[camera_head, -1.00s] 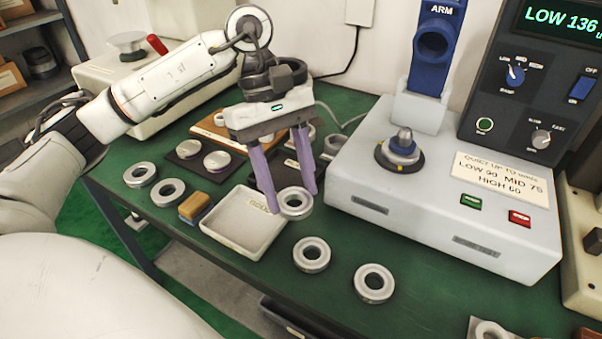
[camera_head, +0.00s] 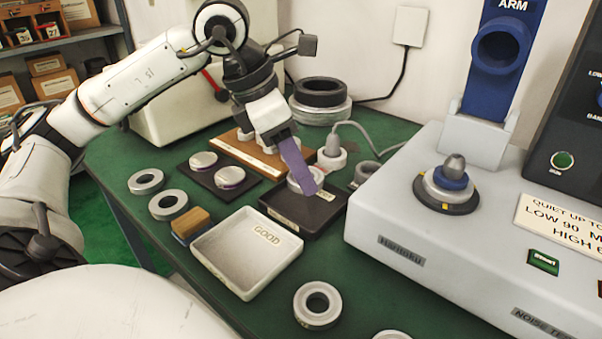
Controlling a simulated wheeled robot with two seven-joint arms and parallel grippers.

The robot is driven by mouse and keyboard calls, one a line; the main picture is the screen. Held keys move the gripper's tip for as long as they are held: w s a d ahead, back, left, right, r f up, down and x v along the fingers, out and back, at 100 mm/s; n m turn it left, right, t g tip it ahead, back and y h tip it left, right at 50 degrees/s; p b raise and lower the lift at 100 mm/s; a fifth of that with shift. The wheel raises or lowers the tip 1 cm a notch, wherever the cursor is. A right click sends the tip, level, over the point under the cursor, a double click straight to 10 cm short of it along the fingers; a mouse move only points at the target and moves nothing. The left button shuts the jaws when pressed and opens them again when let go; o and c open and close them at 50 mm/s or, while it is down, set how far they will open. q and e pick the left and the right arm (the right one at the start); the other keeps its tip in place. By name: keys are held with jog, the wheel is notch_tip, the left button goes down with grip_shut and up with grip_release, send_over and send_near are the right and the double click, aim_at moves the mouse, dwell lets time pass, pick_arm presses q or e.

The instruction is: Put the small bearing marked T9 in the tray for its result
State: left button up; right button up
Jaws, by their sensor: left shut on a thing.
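My left gripper (camera_head: 308,190) points down over the dark tray (camera_head: 293,225) behind the white tray. It is shut on a small metal bearing (camera_head: 295,187), partly hidden by a purple finger. The bearing is low at the dark tray; I cannot tell whether it touches the floor. No T9 mark is readable on it. The white tray marked GOOD (camera_head: 212,256) is empty. The dark tray's label is too small to read. My right gripper is not in view.
Loose bearings lie on the green bench at the front (camera_head: 318,303) and left (camera_head: 168,204). A wooden-topped block (camera_head: 191,222) sits beside the GOOD tray. The grey tester (camera_head: 400,225) with its spindle (camera_head: 447,185) stands at right. A dark plate with two discs (camera_head: 203,160) lies behind.

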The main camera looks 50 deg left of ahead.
aim_at(293, 178)
pick_arm(q)
jog(key=shift+f, duration=0.75)
notch_tip(293, 178, down, 3)
jog(key=shift+r+b, duration=0.2)
jog(key=shift+b, duration=0.8)
jog(key=shift+f, duration=0.3)
jog(key=shift+r, duration=0.1)
jog(key=shift+f, duration=0.2)
jog(key=o, duration=1.2)
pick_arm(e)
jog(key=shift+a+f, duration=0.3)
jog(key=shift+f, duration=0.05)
pick_arm(q)
jog(key=shift+r, duration=0.1)
